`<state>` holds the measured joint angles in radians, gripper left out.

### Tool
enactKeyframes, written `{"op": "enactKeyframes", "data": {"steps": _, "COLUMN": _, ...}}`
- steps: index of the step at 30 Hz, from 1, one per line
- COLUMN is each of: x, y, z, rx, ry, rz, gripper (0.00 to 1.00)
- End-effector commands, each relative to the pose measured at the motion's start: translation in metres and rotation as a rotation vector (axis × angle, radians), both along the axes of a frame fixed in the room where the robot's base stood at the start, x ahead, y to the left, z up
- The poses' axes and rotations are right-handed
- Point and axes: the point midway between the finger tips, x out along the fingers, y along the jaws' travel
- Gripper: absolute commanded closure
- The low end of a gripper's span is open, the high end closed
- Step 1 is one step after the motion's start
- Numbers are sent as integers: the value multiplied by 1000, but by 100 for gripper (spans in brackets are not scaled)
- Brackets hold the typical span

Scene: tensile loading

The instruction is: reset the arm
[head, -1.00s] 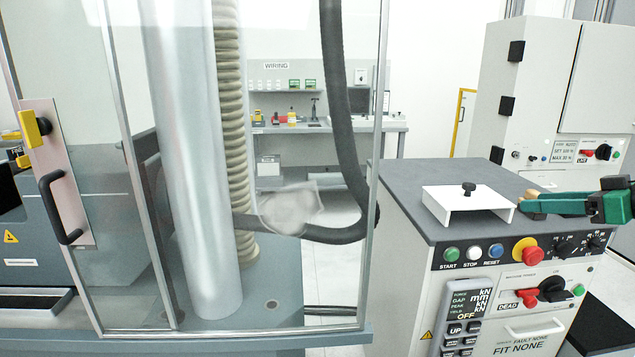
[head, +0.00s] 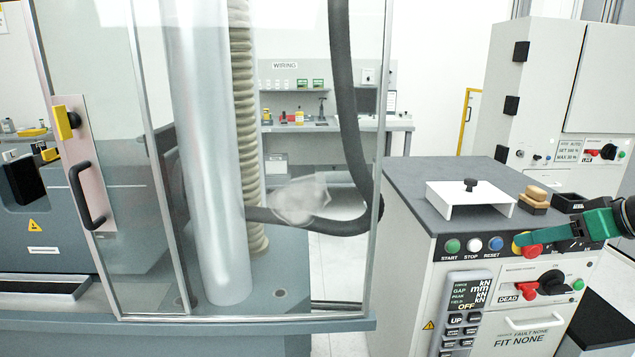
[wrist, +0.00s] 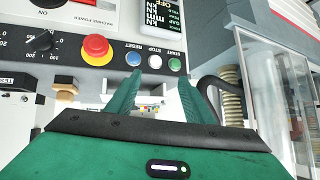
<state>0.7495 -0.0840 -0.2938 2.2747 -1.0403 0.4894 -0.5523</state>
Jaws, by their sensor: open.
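My gripper (head: 528,240) is green with a dark wrist and reaches in from the right in the head view, in front of the cabinet's control panel. In that view it overlaps the red and yellow stop button. In the wrist view my gripper (wrist: 160,80) has its two green fingers spread, with nothing held between them. The picture there is upside down, with the red stop button (wrist: 96,47) left of the fingers and the blue reset (wrist: 133,59), white stop (wrist: 155,61) and green start (wrist: 175,64) buttons just beyond the tips. Contact cannot be told.
A glass-doored machine (head: 75,160) stands left. Floor shows between it and the far bench.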

Motion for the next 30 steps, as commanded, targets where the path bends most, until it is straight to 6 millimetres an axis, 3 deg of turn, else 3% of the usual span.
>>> {"op": "enactKeyframes", "data": {"steps": 8, "x": -51, "y": 30, "z": -52, "rx": 3, "ry": 317, "rz": -146, "gripper": 52}}
{"op": "enactKeyframes", "data": {"steps": 15, "x": -124, "y": 46, "z": -88, "rx": -3, "ry": 602, "rz": -356, "gripper": 52}}
{"op": "enactKeyframes", "data": {"steps": 24, "x": -216, "y": 52, "z": -109, "rx": -13, "ry": 855, "rz": -643, "gripper": 52}}
{"op": "enactKeyframes", "data": {"steps": 30, "x": -241, "y": 53, "z": -112, "rx": -11, "ry": 913, "rz": -735, "gripper": 52}}
